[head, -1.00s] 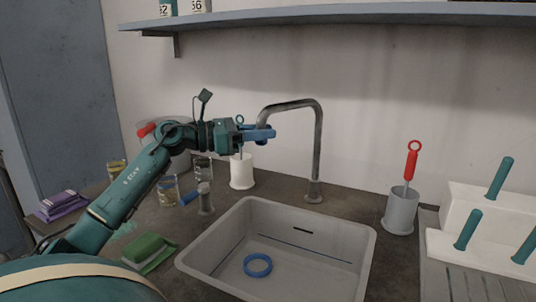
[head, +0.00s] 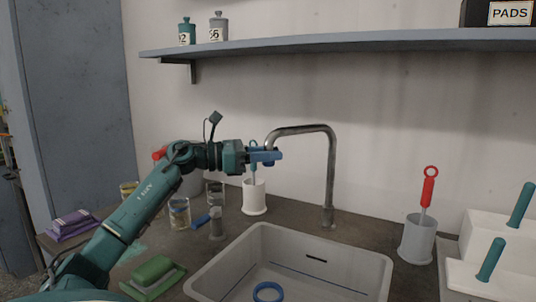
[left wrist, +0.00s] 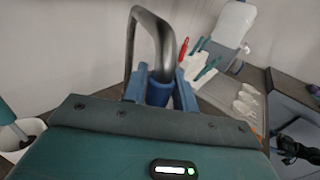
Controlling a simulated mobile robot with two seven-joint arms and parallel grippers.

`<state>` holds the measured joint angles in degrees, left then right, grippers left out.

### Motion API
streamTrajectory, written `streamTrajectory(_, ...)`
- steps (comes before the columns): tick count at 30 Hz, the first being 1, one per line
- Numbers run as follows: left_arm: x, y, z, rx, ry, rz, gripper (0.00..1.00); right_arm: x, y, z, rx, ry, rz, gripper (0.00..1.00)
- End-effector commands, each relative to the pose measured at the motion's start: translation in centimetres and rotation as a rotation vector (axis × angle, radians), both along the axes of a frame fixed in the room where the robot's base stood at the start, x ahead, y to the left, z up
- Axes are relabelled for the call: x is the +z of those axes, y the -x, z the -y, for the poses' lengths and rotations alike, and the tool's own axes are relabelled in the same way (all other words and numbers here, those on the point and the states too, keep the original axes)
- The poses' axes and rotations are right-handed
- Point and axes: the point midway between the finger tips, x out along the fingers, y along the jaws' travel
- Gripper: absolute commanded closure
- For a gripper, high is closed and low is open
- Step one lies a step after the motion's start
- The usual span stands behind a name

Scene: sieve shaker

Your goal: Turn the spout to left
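The spout (head: 300,129) is a grey metal tap pipe that rises behind the sink (head: 262,230) and bends over to the left. Its tip points down to the left of the sink's middle. My left gripper (head: 266,156) is at this tip, its blue fingers on either side of it. In the left wrist view the spout (left wrist: 163,38) comes down from above to a blue end (left wrist: 158,91) between the fingers of my left gripper (left wrist: 158,97), which look closed against it. My right gripper is not in view.
A white holder (head: 254,200) stands just below the left gripper. A grey cup with a red-handled tool (head: 417,240) stands right of the spout. A shelf (head: 340,43) runs above.

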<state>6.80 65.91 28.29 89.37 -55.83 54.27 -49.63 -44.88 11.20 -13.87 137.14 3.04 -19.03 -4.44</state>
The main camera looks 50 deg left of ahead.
Motion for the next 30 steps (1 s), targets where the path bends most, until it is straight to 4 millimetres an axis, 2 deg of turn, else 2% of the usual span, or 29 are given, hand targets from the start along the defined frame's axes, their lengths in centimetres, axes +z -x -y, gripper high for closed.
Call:
streamTrajectory(1,0.2,0.0,-0.3,0.009,0.001,0.003,0.69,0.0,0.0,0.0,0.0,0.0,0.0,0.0)
streamTrajectory(7,0.1,0.0,-0.2,0.006,0.002,0.003,0.54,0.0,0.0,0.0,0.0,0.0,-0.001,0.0)
streamTrajectory(17,0.0,0.4,-0.3,0.001,0.002,0.001,0.54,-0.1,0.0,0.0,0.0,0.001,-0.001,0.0)
streamTrajectory(23,-0.2,2.5,-1.6,0.003,0.003,0.001,0.54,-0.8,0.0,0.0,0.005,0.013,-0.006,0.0)
streamTrajectory(30,-0.1,6.8,-4.5,0.006,0.004,0.001,0.54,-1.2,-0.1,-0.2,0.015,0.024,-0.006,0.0)
